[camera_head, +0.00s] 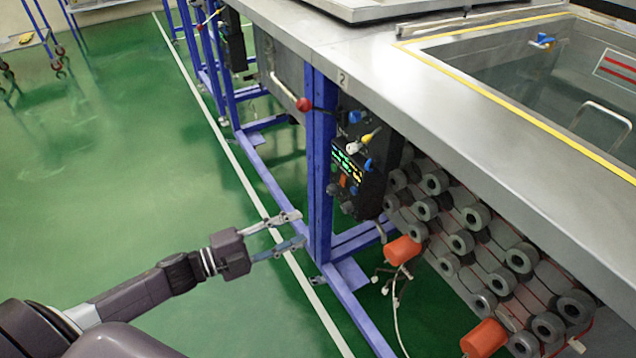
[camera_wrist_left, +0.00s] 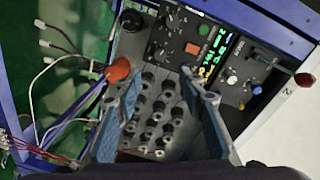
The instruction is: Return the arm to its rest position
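My left arm reaches in from the lower left in the head view. Its gripper (camera_head: 294,229) is open and empty, with the two fingers apart, over the green floor in front of a blue frame post. In the left wrist view the two blue-grey fingers (camera_wrist_left: 160,92) are spread, with nothing between them. The same panel shows in the head view (camera_head: 358,165), under the table edge to the right of my gripper. My right gripper is not seen in either view.
A steel table (camera_head: 400,85) on blue legs (camera_head: 319,160) stands close to my gripper's right. Grey cylindrical fittings (camera_head: 461,242) and orange cylinders (camera_head: 402,250) sit below its edge, with loose cables. A tank (camera_head: 540,70) is set into the top.

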